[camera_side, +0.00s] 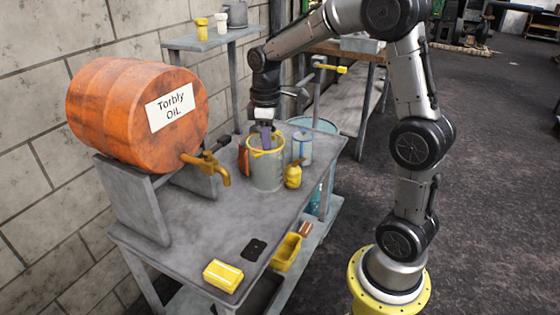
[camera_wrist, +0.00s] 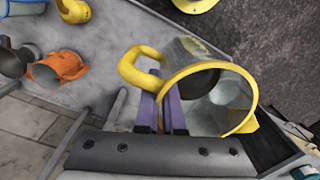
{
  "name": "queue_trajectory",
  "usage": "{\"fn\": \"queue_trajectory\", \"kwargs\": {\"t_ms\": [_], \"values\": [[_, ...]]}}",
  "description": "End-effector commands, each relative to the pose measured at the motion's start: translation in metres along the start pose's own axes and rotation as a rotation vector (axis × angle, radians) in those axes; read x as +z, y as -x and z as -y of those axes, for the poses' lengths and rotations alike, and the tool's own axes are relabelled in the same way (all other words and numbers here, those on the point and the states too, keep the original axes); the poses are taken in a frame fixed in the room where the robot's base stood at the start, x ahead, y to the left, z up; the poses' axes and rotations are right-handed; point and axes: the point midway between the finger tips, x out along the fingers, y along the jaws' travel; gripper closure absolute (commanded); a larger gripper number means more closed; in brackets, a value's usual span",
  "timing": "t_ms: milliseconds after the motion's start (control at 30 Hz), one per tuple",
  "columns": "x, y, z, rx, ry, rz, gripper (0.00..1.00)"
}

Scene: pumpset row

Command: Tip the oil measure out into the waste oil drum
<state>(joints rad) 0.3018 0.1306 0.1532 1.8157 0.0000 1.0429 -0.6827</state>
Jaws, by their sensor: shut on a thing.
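The oil measure (camera_side: 266,172) is a grey can with a yellow rim and handle. It looks upright at the middle of the bench; whether its base touches the bench I cannot tell. In the wrist view the measure (camera_wrist: 188,53) shows its open mouth and dark inside. My gripper (camera_side: 266,138) points down at its rim, and its purple fingers (camera_wrist: 160,112) are shut on the yellow handle. A teal drum (camera_side: 318,124), partly hidden behind the bench, may be the waste oil drum.
An orange "Torbly OIL" drum (camera_side: 135,102) with a brass tap (camera_side: 212,168) lies on a stand at left. An orange jug (camera_wrist: 60,68), a blue-banded can (camera_side: 302,147) and a yellow oiler (camera_side: 293,175) stand close to the measure. The bench front holds a yellow box (camera_side: 223,275).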

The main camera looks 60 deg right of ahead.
Motion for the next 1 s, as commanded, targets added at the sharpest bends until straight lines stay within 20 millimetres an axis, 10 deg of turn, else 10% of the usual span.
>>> {"fn": "queue_trajectory", "kwargs": {"t_ms": [400,1000], "values": [[-0.092,0.086,0.028,0.002,-0.1,-0.004,1.0],[-0.142,0.132,0.065,0.001,-0.159,-0.002,1.0]]}}
